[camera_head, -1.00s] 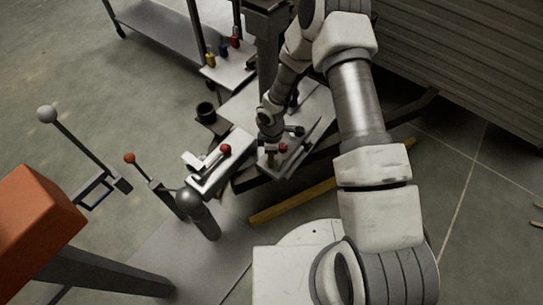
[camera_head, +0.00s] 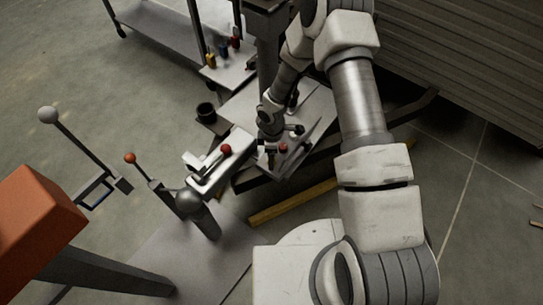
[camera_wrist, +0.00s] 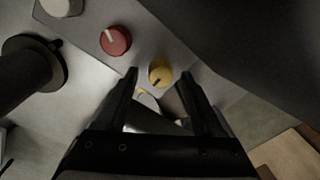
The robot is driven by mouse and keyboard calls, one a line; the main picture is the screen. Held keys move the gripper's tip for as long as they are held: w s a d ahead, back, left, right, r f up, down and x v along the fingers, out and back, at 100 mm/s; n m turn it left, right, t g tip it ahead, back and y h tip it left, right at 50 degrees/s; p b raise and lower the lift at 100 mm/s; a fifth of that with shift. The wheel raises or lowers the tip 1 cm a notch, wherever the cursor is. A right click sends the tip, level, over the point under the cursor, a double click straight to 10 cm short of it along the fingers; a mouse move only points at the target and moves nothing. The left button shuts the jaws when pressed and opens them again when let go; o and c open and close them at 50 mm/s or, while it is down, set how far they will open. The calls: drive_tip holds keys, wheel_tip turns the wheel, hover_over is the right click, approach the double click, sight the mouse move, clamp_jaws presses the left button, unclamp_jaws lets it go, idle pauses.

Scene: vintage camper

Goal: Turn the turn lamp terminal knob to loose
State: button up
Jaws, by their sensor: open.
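In the wrist view a sloping grey panel carries a yellow knob (camera_wrist: 160,73) with a dark pointer mark, a red knob (camera_wrist: 115,40) with a pale mark, and a white knob (camera_wrist: 62,6) cut off at the top edge. No label tells which is the turn lamp terminal knob. My gripper (camera_wrist: 161,74) is open, with its two dark fingers on either side of the yellow knob. I cannot tell whether they touch it. In the head view my gripper (camera_head: 268,153) is small and dark over the panel, beside the red knob (camera_head: 283,148).
A dark cylinder (camera_wrist: 25,75) stands beside the panel.

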wheel_tip(320, 180, up, 17)
drive_tip(key=p, duration=0.5)
drive_tip(key=shift+w+f, duration=0.15)
drive_tip(key=shift+w, duration=0.2)
drive_tip(key=s+d+r+m+t+h, duration=0.1)
drive_tip(key=d+r+m, duration=0.35)
drive_tip(key=r, duration=0.65)
drive_tip(key=s+d+r+m+t+h, duration=0.1)
drive_tip(key=d+r+m+t, duration=0.3)
drive_tip(key=r, duration=0.7)
drive_tip(key=s+d+r+m+t+y, duration=0.1)
drive_tip(key=s+d+r+m, duration=0.1)
drive_tip(key=s+r+m, duration=0.4)
drive_tip(key=s+d+r+m+y, duration=0.1)
drive_tip(key=s+d+r+m, duration=0.2)
drive_tip(key=s+r, duration=0.65)
wheel_tip(320, 180, up, 15)
drive_tip(key=s+p, duration=0.1)
drive_tip(key=p, duration=1.5)
drive_tip(key=shift+s+a+p, duration=0.2)
drive_tip(key=shift+a+p, duration=0.05)
drive_tip(key=shift+p, duration=0.15)
